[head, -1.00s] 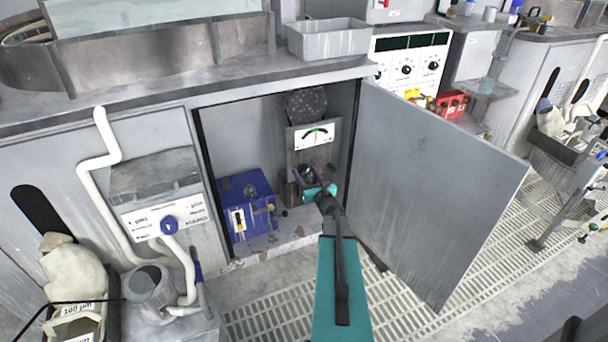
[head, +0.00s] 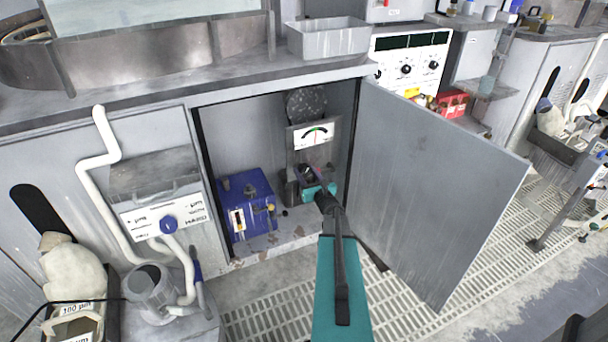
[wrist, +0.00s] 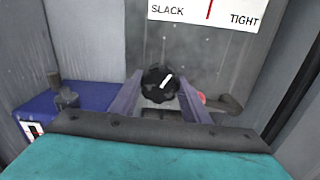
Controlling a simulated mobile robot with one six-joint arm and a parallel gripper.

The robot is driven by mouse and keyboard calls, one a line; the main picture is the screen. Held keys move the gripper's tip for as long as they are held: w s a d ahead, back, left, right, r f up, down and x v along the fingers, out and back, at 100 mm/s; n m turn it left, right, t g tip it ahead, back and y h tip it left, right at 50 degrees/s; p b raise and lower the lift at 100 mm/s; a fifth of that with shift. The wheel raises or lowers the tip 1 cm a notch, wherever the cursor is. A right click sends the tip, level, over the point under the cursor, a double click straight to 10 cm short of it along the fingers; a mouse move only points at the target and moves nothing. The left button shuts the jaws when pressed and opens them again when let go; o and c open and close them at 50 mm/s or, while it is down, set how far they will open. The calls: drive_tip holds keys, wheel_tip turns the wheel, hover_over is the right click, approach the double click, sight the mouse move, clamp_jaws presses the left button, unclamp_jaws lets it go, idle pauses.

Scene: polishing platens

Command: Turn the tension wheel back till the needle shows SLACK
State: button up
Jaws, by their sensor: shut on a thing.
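The tension wheel (wrist: 160,83) is a small black lobed knob with a white mark tilted to the right. My gripper (wrist: 161,98) has one purple-grey finger on each side of the wheel and is shut on it. In the head view my gripper (head: 308,180) reaches into the open cabinet and hides most of the wheel. The white gauge (head: 313,134) sits above the wheel. In the wrist view the red needle (wrist: 209,9) stands between the words SLACK and TIGHT; the top of the gauge is cut off.
A blue box (head: 247,204) with fittings stands left in the cabinet. The open cabinet door (head: 435,185) stands close to the right of my arm. A red stub with a dark lever (wrist: 222,103) lies right of the wheel. Grated floor lies in front.

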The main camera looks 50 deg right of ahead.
drive_tip(key=shift+w+a+n+b, duration=0.1)
drive_tip(key=shift+w+n+b, duration=0.15)
drive_tip(key=shift+b, duration=0.25)
drive_tip(key=n+b, duration=0.5)
drive_tip(key=b, duration=0.3)
drive_tip(key=shift+a+f, duration=0.1)
drive_tip(key=shift+f, duration=0.05)
drive_tip(key=n+b, duration=0.2)
drive_tip(key=b, duration=0.1)
drive_tip(key=shift+r+b, duration=0.2)
drive_tip(key=shift+b, duration=0.2)
drive_tip(key=o, duration=0.8)
drive_tip(key=shift+c, duration=0.2)
drive_tip(key=shift+s, duration=0.1)
drive_tip(key=shift+s, duration=0.1)
